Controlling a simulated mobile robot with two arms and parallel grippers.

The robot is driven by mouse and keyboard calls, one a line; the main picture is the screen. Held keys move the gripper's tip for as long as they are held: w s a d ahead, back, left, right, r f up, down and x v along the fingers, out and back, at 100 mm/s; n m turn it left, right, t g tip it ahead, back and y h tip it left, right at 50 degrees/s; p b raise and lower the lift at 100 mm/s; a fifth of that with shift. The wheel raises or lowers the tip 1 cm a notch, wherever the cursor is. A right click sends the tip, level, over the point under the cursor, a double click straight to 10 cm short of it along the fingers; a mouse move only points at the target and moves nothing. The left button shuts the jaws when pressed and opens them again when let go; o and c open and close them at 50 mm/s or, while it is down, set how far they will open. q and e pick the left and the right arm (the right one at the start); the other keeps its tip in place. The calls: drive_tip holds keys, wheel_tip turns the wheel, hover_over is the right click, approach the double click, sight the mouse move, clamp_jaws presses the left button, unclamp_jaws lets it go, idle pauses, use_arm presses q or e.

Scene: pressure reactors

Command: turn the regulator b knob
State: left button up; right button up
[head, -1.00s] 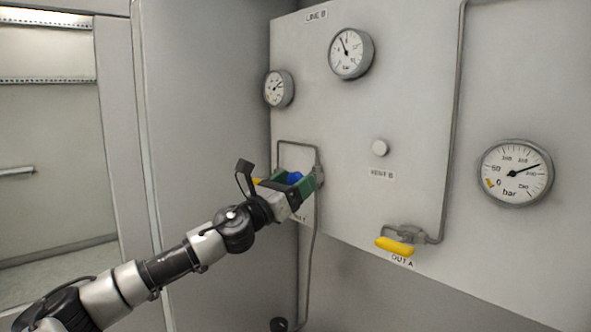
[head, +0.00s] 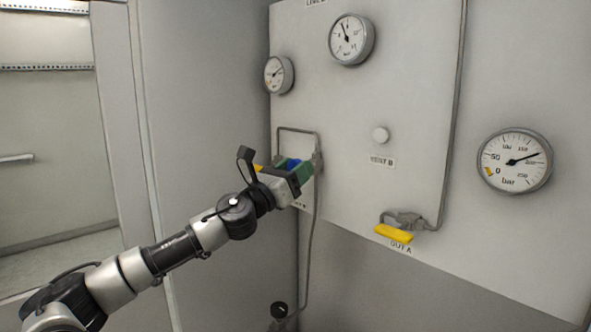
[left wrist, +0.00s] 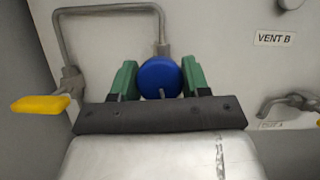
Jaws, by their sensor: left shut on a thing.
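The regulator B knob is the blue round knob (left wrist: 160,77) in the left wrist view, facing the camera with a small pale mark near its lower edge. In the head view a bit of the blue knob (head: 293,163) shows between the green fingers. My left gripper (left wrist: 160,80) has one green finger on each side of the knob and is shut on it; it also shows in the head view (head: 299,170). The knob sits at the pipe fitting on the grey panel (head: 400,90). My right gripper is not in view.
A yellow valve handle (left wrist: 40,104) stands left of the knob on a bent pipe. Another yellow handle (head: 393,233) is at OUT A. A dark knob (head: 279,310) is low down.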

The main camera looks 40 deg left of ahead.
use_arm(q)
drive_tip(key=shift+r+n+y+p, duration=0.15)
drive_tip(key=shift+n+y+p, duration=0.7)
drive_tip(key=shift+n, duration=0.85)
drive_tip(key=shift+n+g+y+p, duration=0.45)
drive_tip(key=shift+n+y, duration=0.6)
drive_tip(key=shift+n, duration=0.95)
drive_tip(key=o, duration=0.9)
drive_tip(key=shift+f, duration=0.2)
